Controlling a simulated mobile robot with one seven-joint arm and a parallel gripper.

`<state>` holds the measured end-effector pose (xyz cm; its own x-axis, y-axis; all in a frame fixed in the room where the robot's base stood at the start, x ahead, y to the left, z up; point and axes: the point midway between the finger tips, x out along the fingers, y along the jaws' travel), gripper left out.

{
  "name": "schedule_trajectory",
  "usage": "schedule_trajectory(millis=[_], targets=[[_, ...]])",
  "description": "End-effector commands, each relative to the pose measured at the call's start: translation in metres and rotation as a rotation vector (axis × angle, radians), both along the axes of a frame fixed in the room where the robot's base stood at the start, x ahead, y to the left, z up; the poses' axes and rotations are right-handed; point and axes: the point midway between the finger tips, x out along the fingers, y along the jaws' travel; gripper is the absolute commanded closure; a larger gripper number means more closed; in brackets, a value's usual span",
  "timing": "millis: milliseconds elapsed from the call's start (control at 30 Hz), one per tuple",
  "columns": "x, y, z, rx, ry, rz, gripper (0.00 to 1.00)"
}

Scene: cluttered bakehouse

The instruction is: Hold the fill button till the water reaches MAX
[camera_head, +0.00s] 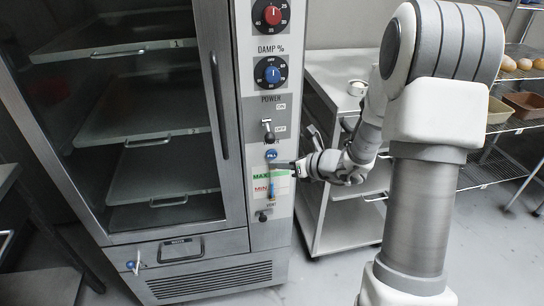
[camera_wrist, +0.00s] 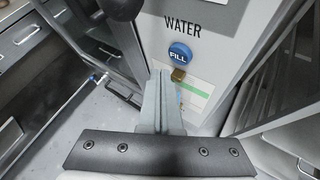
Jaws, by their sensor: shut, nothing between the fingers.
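The round blue FILL button (camera_head: 271,154) is on the proofer's control panel, under the WATER label. It also shows in the wrist view (camera_wrist: 179,53), unobstructed. My gripper (camera_head: 277,164) is shut and empty, its tips just below the button in the head view. In the wrist view the tips (camera_wrist: 162,76) lie below and left of the button, apart from it in the picture. The green MAX mark (camera_head: 261,177) and red MIN mark (camera_head: 261,189) are below. My fingers partly cover the gauge area, and I cannot read the water level.
Above are a power switch (camera_head: 268,130), a damp dial (camera_head: 272,73) and a red-centred dial (camera_head: 271,15). A small knob (camera_head: 263,216) is below the gauge. The glass door (camera_head: 130,120) is left; a metal trolley (camera_head: 340,75) stands close on the right.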

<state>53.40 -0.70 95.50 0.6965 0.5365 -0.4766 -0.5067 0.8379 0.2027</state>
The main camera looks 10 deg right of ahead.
Motion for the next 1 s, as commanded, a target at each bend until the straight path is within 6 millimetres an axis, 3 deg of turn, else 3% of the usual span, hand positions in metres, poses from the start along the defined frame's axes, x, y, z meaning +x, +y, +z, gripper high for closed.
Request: schedule_trajectory(millis=[400, 867, 1000], targets=[[-0.037, 0.0, -0.001, 0.0, 0.0, 0.0, 1.0], [-0.039, 0.0, 0.0, -0.002, -0.002, 0.002, 1.0], [-0.045, 0.012, 0.016, -0.052, -0.037, 0.077, 1.0]])
